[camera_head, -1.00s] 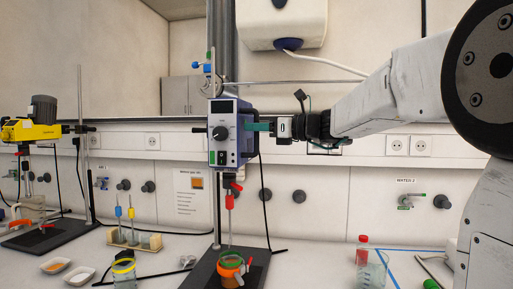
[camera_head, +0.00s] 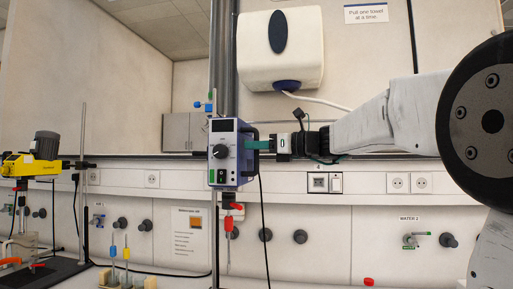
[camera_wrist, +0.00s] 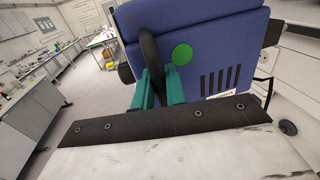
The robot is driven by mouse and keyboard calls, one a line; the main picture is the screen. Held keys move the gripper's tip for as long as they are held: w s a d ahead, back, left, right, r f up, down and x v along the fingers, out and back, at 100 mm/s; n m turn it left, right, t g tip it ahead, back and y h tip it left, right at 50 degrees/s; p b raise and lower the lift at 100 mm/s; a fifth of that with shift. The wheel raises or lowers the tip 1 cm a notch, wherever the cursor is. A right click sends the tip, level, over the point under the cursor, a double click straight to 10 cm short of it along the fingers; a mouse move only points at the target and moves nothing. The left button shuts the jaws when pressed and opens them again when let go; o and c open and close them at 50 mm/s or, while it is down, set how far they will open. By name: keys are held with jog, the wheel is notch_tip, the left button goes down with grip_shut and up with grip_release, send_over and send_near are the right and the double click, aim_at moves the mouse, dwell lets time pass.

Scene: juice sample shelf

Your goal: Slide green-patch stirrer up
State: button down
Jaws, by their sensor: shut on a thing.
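The blue-and-grey stirrer (camera_head: 225,140) hangs upright beside the metal stand rod (camera_head: 214,80) in the head view. A round green patch (camera_wrist: 182,54) shows on its blue housing in the wrist view. Its black handle (camera_wrist: 151,48) runs between the teal fingers of my gripper (camera_wrist: 160,88). My gripper (camera_head: 262,145) is shut on this handle from the right side. Below the stirrer, a red chuck (camera_head: 235,207) holds a shaft with a red part (camera_head: 229,224).
A yellow stirrer (camera_head: 28,166) stands on another stand at the left. A small clamp with blue knobs (camera_head: 209,106) sits on the rod just above my stirrer. A white towel dispenser (camera_head: 281,48) hangs above. A black cable (camera_head: 264,225) hangs below.

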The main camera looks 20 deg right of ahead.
jog(key=c, duration=1.5)
grip_release()
jog(key=shift+s+r, duration=0.1)
jog(key=shift+r, duration=0.3)
jog(key=shift+f, duration=0.1)
jog(key=shift+d, duration=0.1)
jog(key=v, duration=0.7)
jog(key=shift+s+d, duration=0.2)
jog(key=shift+s, duration=0.05)
